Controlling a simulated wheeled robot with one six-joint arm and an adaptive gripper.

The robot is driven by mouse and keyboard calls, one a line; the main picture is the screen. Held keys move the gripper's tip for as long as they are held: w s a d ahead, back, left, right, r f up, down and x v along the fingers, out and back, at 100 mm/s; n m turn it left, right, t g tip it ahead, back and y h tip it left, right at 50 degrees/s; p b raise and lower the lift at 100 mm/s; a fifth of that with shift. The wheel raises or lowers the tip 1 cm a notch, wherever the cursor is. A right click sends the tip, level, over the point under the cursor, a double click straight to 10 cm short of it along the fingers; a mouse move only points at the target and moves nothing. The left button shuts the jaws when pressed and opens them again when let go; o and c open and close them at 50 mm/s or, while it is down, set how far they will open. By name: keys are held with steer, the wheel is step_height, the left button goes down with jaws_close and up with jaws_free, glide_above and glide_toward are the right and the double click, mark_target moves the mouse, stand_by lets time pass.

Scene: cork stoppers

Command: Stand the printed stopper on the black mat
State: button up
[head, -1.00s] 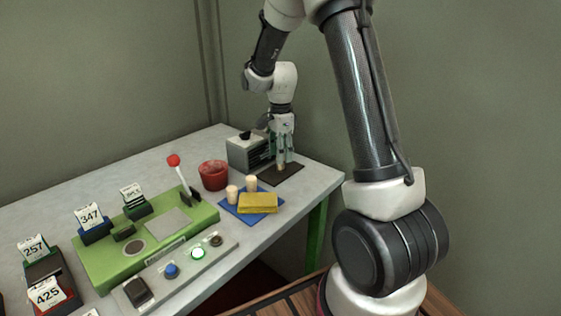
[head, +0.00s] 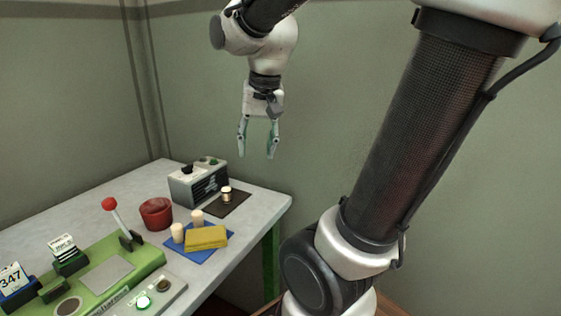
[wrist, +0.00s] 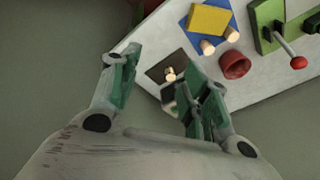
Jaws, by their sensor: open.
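The printed stopper (head: 227,194) is a small pale cork with a dark band, standing upright on the black mat (head: 232,208) near the table's right end. It also shows in the wrist view (wrist: 170,74), on the black mat (wrist: 158,71). My gripper (head: 257,155) is open and empty, raised well above and apart from the stopper. In the wrist view my gripper's fingers (wrist: 160,88) are spread wide with nothing between them.
A grey box with dark slots (head: 199,184) stands beside the mat. A red pot (head: 156,213) and a blue mat (head: 188,252) with two plain corks and a yellow sponge (head: 206,237) lie nearby. A green machine with a red-knobbed lever (head: 110,204) is at left.

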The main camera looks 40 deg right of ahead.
steer(key=s+f+n+t, duration=0.1)
steer(key=s+n, duration=0.5)
steer(key=s, duration=0.3)
steer(key=shift+s+f+n, duration=0.15)
steer(key=shift+s+n, duration=0.15)
steer(key=shift+s, duration=0.05)
